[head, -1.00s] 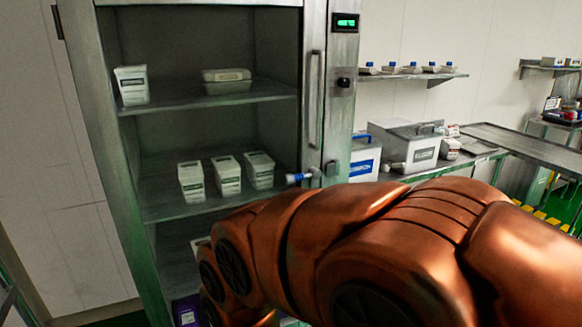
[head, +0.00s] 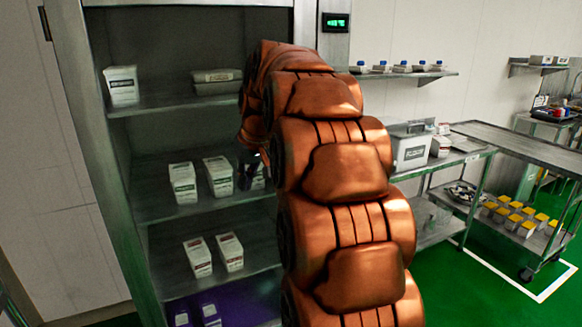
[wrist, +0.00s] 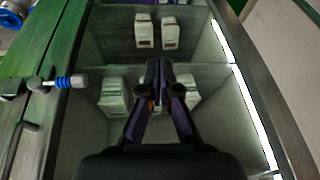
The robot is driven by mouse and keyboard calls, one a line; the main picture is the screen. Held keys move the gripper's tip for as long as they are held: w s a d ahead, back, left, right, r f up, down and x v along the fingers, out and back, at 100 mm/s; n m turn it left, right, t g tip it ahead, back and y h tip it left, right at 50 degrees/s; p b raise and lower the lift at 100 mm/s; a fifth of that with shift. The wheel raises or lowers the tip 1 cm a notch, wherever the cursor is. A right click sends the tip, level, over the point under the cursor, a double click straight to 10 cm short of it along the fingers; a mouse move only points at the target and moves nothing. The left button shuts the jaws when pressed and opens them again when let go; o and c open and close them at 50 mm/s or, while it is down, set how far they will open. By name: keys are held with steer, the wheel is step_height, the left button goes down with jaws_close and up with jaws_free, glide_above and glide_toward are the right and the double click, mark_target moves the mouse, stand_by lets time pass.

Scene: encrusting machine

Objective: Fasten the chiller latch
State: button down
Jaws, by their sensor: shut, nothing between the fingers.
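The chiller latch (wrist: 66,82) shows at the left of the wrist view. It is a short metal lever with a blue and white grip, sticking out to the right from the chiller's metal frame. My gripper (wrist: 160,72) is shut and empty at the middle of that view, in front of the shelves, well to the right of the latch and apart from it. In the head view my arm hides the latch, and only a dark bit of my gripper (head: 248,172) shows beside the arm. The chiller (head: 117,180) stands upright, its shelves visible.
Labelled white tubs (head: 183,182) stand on the chiller shelves behind my gripper. A metal bar handle (wrist: 20,145) is on the frame near the latch. A small green display (head: 335,21) sits on the chiller's right side. A steel bench (head: 470,155) and trolley (head: 535,240) stand at right.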

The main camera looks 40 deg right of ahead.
steer(key=w+d+r+t+h, duration=0.1)
steer(key=d+r, duration=0.2)
steer(key=d, duration=0.7)
steer(key=w+d+r+m+t+h, duration=0.1)
steer(key=d+r, duration=0.2)
steer(key=d, duration=0.7)
steer(key=shift+w+d+r, duration=0.15)
steer(key=shift+w+r, duration=0.05)
steer(key=shift+w, duration=0.05)
steer(key=shift+f, duration=0.1)
steer(key=p+x, duration=0.3)
steer(key=x, duration=0.7)
steer(key=shift+f, duration=0.25)
steer(key=shift+s+f+p, duration=0.15)
steer(key=shift+f+p, duration=0.2)
steer(key=shift+f, duration=0.45)
steer(key=shift+s+f+p, duration=0.15)
steer(key=shift+f+p, duration=0.2)
steer(key=shift+f, duration=0.45)
steer(key=shift+f, duration=0.1)
